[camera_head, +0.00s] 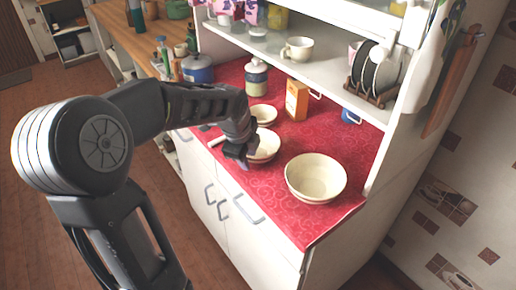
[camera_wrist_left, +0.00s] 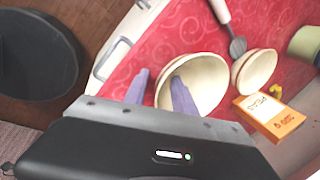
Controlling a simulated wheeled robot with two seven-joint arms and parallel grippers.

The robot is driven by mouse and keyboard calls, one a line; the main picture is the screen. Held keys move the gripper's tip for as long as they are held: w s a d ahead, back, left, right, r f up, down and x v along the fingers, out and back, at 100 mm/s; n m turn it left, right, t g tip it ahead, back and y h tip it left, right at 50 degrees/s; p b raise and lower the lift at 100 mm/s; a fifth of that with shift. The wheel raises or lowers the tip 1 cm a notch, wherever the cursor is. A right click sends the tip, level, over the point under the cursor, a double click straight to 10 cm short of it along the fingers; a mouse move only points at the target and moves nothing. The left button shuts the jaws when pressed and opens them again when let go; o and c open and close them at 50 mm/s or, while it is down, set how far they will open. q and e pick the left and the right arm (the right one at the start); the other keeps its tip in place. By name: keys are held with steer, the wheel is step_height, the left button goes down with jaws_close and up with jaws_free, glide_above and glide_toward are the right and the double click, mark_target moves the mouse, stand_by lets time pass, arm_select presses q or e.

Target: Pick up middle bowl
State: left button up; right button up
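Three cream bowls stand in a row on the red patterned counter. The middle bowl (camera_head: 267,146) is partly hidden by my left gripper (camera_head: 240,156) in the head view. In the left wrist view the middle bowl (camera_wrist_left: 209,86) has my left gripper (camera_wrist_left: 160,76) at its near rim. The two fingers are apart, one outside the bowl and one over its inside, with the rim between them. I cannot tell whether they touch it. The smaller bowl (camera_head: 264,114) is behind it, and the larger bowl (camera_head: 316,177) is to its right. My right gripper is not in view.
An orange box (camera_head: 296,100) and a bottle (camera_head: 257,77) stand behind the bowls. A utensil (camera_wrist_left: 228,22) lies beside the smaller bowl (camera_wrist_left: 257,68). A shelf (camera_head: 310,68) with a cup and plate rack overhangs the counter's back.

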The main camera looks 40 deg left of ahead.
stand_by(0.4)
arm_select(q)
jaws_close()
stand_by(1.3)
